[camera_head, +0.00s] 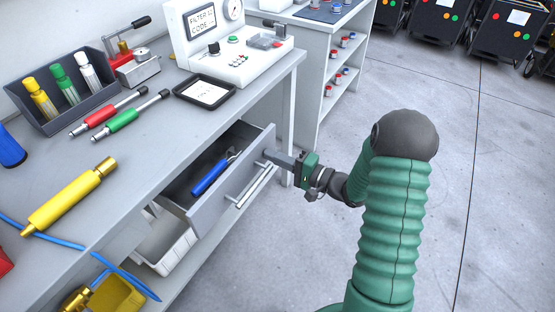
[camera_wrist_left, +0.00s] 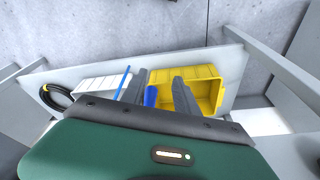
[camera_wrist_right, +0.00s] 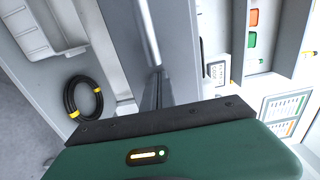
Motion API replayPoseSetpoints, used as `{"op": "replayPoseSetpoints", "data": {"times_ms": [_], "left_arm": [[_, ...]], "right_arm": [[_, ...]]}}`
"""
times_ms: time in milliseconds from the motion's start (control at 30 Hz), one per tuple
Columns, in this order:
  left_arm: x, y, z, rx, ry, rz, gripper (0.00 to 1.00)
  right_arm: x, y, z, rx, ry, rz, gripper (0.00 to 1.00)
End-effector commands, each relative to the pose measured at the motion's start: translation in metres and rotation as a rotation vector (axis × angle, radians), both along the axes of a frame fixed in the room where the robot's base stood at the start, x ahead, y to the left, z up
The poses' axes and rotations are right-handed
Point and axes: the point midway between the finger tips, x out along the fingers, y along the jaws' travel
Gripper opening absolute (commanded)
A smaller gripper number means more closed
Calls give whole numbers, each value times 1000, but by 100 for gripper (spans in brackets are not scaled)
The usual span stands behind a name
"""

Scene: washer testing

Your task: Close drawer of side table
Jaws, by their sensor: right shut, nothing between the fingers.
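The grey side table's drawer (camera_head: 210,205) is pulled out, with a blue-handled tool (camera_head: 210,177) lying inside. Its front panel carries a silver bar handle (camera_head: 250,186). My right gripper (camera_head: 272,156) is shut and empty, with its fingertips at the far end of the drawer front, beyond the handle. In the right wrist view, the shut fingers (camera_wrist_right: 157,90) point at the grey panel beside the silver bar (camera_wrist_right: 148,30); I cannot tell whether they touch. My left gripper (camera_wrist_left: 160,88) shows only in its own wrist view, with its fingers apart.
The tabletop (camera_head: 150,165) holds a yellow cylinder (camera_head: 70,197), red and green tools, a black tray (camera_head: 204,92) and a white control box (camera_head: 230,55). A white bin (camera_head: 165,245) sits below the drawer.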

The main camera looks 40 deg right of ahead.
Motion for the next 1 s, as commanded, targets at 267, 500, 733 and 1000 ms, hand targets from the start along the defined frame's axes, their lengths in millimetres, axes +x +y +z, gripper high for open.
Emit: {"op": "replayPoseSetpoints", "data": {"times_ms": [267, 500, 733, 1000], "left_arm": [[0, 0, 13, 0, 0, 0, 36], [0, 0, 44, 0, 0, 0, 36], [0, 0, 51, 0, 0, 0, 36], [0, 0, 51, 0, 0, 0, 36]], "right_arm": [[14, 7, 5, -1, 0, 5, 0], [74, 33, 6, -1, -1, 6, 0], [112, 48, 1, 0, 0, 3, 0], [118, 49, 1, -1, -4, 1, 0]]}}
